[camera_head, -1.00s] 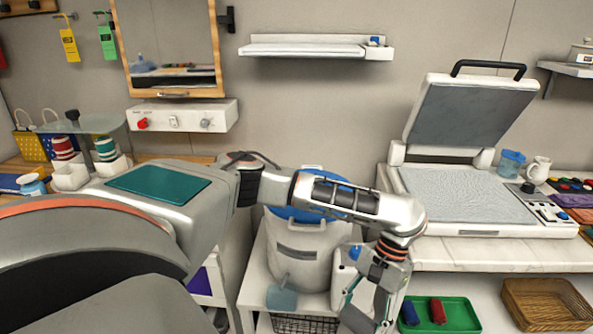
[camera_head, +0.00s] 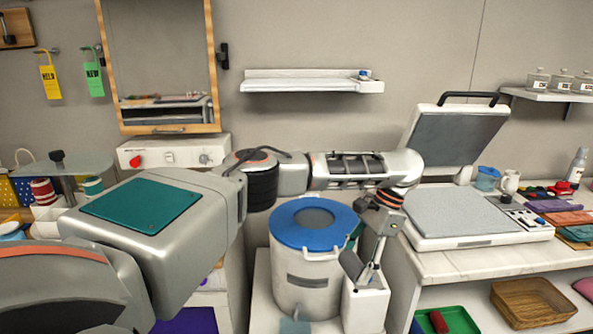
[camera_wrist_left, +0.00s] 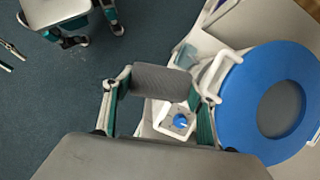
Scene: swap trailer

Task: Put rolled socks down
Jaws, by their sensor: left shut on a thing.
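My left gripper (camera_head: 367,262) comes in from the left and points down beside the blue-lidded bin (camera_head: 341,225). It is shut on the grey rolled socks (camera_head: 352,265). In the left wrist view the rolled socks (camera_wrist_left: 157,80) lie across between the two teal fingers. They are held in the air above a white container with a blue cap (camera_wrist_left: 181,120), apart from any surface as far as I can tell. What looks like my right gripper (camera_wrist_left: 88,32) shows at the top left of the wrist view, with its fingers apart over the floor.
A press (camera_head: 470,215) with its lid raised stands on the white counter at the right. Under it are a green tray (camera_head: 462,320) with a red roll and a wicker basket (camera_head: 535,300). A narrow shelf (camera_head: 305,85) on the wall is mostly clear.

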